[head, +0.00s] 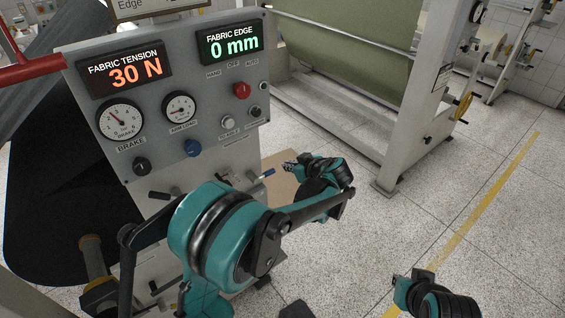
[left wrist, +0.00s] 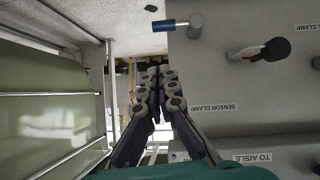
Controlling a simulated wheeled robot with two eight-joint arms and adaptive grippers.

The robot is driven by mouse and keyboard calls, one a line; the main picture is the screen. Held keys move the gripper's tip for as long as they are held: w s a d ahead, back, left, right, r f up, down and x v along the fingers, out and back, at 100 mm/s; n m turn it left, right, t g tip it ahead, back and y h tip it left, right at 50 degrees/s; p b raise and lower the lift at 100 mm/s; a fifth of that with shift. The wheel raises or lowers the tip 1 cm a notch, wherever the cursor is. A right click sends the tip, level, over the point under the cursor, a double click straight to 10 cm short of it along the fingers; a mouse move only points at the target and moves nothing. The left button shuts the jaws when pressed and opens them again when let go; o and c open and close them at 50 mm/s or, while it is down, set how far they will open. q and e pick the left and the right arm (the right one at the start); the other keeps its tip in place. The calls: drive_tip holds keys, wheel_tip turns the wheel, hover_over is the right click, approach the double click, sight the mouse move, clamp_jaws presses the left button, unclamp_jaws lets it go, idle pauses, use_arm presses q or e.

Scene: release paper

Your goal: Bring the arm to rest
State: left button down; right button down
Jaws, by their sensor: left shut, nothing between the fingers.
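My left arm, teal and black, reaches across the front of the grey control panel (head: 205,90). Its gripper (head: 289,166) is shut and empty, just right of a small blue-tipped lever (head: 264,174) on the panel. In the left wrist view the closed fingers (left wrist: 156,72) run along the left edge of the panel face. The blue-tipped lever (left wrist: 170,23) lies just beyond the fingertips and looks apart from them. A teal and black part of my right arm shows at the lower right of the head view; no right fingers are visible.
A black lever (left wrist: 264,51) stands out from the panel near the SENSOR CLAMP label (left wrist: 213,107). A machine with green fabric (head: 345,50) stands behind. A dark fabric roll (head: 65,200) is at the left. Speckled floor (head: 500,220) is open at the right.

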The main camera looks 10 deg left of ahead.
use_arm(q)
drive_tip(key=shift+s, duration=0.1)
drive_tip(key=s+a+r+m+g+h, duration=0.1)
drive_tip(key=s+a+r+m+h, duration=0.15)
drive_tip(key=s, duration=0.55)
drive_tip(key=s+a+r+m+h, duration=0.1)
drive_tip(key=s+a+m+h, duration=0.15)
drive_tip(key=s, duration=0.65)
drive_tip(key=s+d+f+m+h, duration=0.1)
drive_tip(key=s+f+m, duration=0.1)
drive_tip(key=s, duration=0.5)
drive_tip(key=s+d+f+m+h+b, duration=0.1)
drive_tip(key=s+f+m+h, duration=0.1)
drive_tip(key=s+m, duration=0.2)
drive_tip(key=s, duration=0.3)
drive_tip(key=shift+s+d+f, duration=0.15)
drive_tip(key=shift+d, duration=0.15)
